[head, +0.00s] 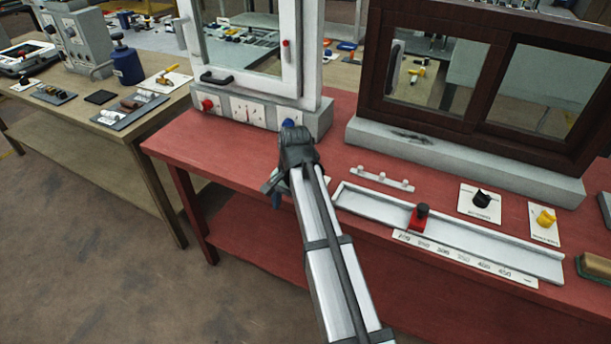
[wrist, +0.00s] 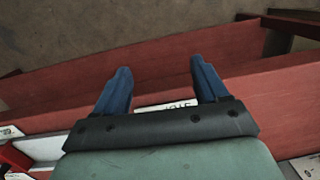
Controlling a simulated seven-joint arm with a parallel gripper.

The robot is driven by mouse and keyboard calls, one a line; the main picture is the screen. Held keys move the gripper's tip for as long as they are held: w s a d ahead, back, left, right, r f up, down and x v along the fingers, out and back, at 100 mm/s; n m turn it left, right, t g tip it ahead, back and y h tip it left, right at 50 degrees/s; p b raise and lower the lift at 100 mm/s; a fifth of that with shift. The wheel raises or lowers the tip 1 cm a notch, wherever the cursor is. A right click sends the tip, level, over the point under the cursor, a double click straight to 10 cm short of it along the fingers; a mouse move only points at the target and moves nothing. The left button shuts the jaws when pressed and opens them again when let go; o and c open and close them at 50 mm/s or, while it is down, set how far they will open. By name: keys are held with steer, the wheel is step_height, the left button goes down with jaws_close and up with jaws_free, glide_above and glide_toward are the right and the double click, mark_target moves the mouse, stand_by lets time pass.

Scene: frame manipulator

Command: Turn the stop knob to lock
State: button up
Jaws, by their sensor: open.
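My gripper (head: 273,193) is near the front edge of the red bench, left of the slider rail; its blue fingers (wrist: 158,82) are apart with nothing between them in the wrist view. A white label (wrist: 165,105) with partly hidden lettering, perhaps STOP, shows behind the fingers in the wrist view. The knob of that label is not visible there; my gripper may hide it. On the bench to the right, a black knob (head: 481,198) and a yellow knob (head: 545,218) sit on white plates. Their labels are too small to read.
A rail (head: 480,240) with a red slider (head: 418,217) and number scale lies right of my arm. A white window frame (head: 300,60) with red (head: 208,104) and blue (head: 288,123) knobs and a brown window frame (head: 500,85) stand behind. The bench's front left is clear.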

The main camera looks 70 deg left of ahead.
steer(key=w+a+r+m+t, duration=0.1)
steer(key=w+a+r+m, duration=0.25)
steer(key=r, duration=0.35)
steer(key=w+a+r+m, duration=0.2)
steer(key=w+a+r, duration=0.25)
steer(key=r, duration=0.35)
steer(key=shift+n+y, duration=0.25)
steer(key=shift+y, duration=0.15)
steer(key=f, duration=1.4)
steer(key=shift+s+a+f, duration=0.1)
steer(key=shift+s+a, duration=0.25)
steer(key=c, duration=1.1)
